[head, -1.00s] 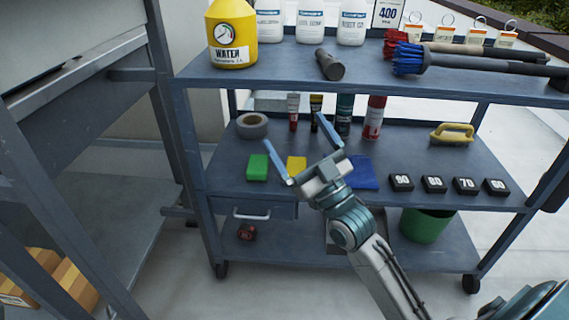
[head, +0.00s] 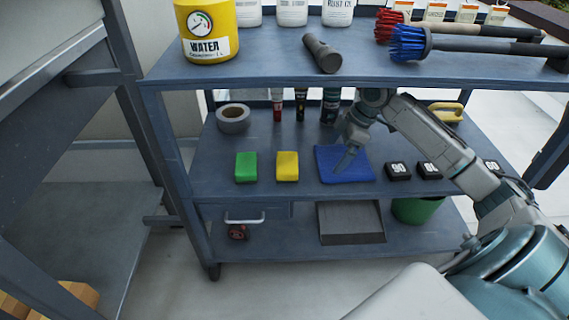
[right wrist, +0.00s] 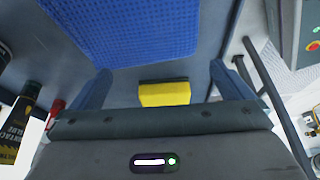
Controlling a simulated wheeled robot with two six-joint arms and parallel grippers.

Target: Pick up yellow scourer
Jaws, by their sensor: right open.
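The yellow scourer (head: 287,166) lies flat on the middle shelf (head: 225,188) of the cart, between the green scourer (head: 246,167) and the blue cloth (head: 343,164). My right gripper (head: 346,158) is over the blue cloth, right of the yellow scourer, with its fingers pointing down. In the right wrist view the yellow scourer (right wrist: 165,94) shows between the two spread fingers, apart from them. The right gripper is open and empty. My left gripper is out of view.
A tape roll (head: 233,117) and several tubes stand behind the scourers. Black numbered blocks (head: 398,171) sit to the right. The top shelf (head: 250,72) overhangs, holding a flashlight (head: 323,54) and brushes (head: 410,42). Shelf space in front of the scourers is clear.

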